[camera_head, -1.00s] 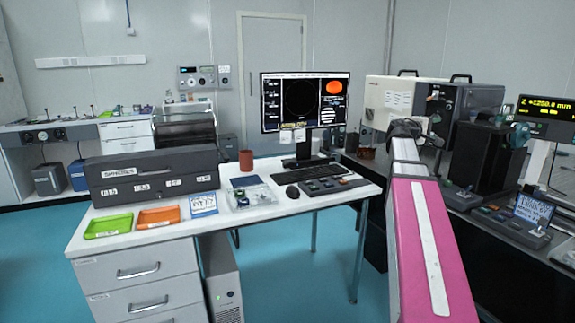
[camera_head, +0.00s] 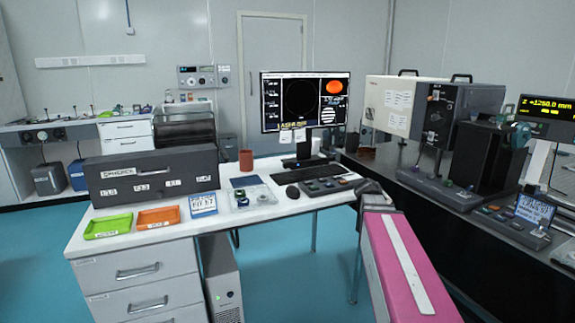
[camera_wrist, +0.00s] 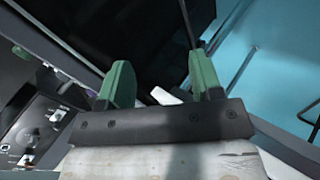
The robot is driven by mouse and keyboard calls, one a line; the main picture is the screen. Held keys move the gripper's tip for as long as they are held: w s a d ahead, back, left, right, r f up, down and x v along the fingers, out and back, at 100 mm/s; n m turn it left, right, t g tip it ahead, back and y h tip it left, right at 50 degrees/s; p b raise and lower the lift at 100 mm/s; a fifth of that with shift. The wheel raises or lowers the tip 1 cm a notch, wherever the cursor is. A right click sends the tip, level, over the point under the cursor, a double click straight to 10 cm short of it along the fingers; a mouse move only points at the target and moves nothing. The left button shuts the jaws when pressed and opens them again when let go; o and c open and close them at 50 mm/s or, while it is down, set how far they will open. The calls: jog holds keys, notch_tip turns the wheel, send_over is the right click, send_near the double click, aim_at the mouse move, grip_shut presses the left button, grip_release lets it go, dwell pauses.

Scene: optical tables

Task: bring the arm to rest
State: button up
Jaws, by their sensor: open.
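My arm shows in the head view as a pink link (camera_head: 405,265) at the lower right, its dark joint by the desk's right corner. The gripper itself is hidden in that view. In the wrist view my gripper (camera_wrist: 162,82) has two green fingers standing well apart. No held object shows between them. Beyond the fingers are a dark surface and a patch of blue floor (camera_wrist: 275,60).
A white desk (camera_head: 290,215) holds a monitor (camera_head: 305,100), a dark case (camera_head: 150,175), a green tray (camera_head: 108,226) and an orange tray (camera_head: 158,218). A black optical table (camera_head: 480,225) with instruments stands at right. Blue floor (camera_head: 280,255) lies between them.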

jog(key=s+a+f+m+g+y, duration=0.2)
jog(key=s+a+f+g+y, duration=0.2)
jog(key=s+a+f, duration=1.1)
jog(key=a+f+y, duration=0.3)
jog(key=f, duration=0.1)
jog(key=shift+s+a+f+y, duration=0.15)
jog(key=shift+s+a+y, duration=0.15)
jog(key=shift+s, duration=0.1)
